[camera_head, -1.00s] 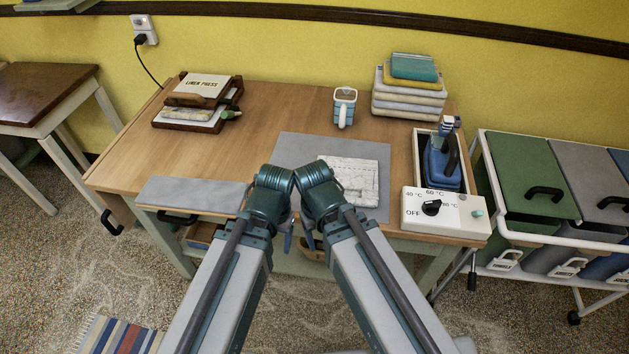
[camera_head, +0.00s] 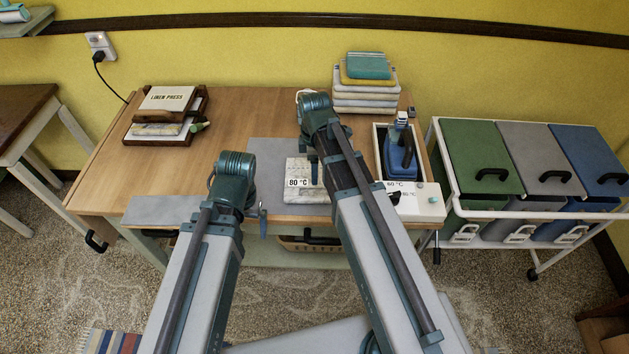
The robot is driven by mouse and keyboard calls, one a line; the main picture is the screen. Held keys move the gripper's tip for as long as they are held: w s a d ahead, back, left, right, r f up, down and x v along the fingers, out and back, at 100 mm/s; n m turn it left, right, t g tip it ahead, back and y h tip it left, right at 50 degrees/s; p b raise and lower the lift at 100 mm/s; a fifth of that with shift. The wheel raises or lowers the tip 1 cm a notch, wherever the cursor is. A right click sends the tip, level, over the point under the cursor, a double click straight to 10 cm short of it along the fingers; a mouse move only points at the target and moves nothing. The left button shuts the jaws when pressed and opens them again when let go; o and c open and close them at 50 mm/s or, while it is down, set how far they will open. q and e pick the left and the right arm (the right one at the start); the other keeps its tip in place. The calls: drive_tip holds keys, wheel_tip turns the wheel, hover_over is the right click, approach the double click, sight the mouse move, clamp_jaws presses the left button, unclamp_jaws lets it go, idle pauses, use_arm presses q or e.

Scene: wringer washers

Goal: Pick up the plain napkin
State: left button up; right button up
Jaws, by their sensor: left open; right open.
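A folded whitish cloth (camera_head: 303,194) with faint marbled markings lies on the grey mat (camera_head: 266,152). I cannot tell whether it is the plain napkin. A stack of folded cloths (camera_head: 365,103) stands at the back right, with a teal piece on top, a yellow one under it and whitish ones below. My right gripper (camera_head: 314,173) points down over the cloth on the mat, mostly hidden by my arm. Whether it touches the cloth cannot be seen. My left gripper (camera_head: 263,222) is at the table's front edge, left of that cloth, open and empty.
A blue iron (camera_head: 400,155) stands in a tray beside a white control box (camera_head: 422,203). A linen press (camera_head: 167,100) lies back left. A bin cart (camera_head: 540,160) stands right of the table. The table's (camera_head: 235,110) left middle is clear.

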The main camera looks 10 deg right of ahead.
sight(315, 197)
drive_tip(key=shift+f+b, duration=6.75)
drive_tip(key=shift+f, duration=0.2)
drive_tip(key=shift+r, duration=0.1)
clamp_jaws()
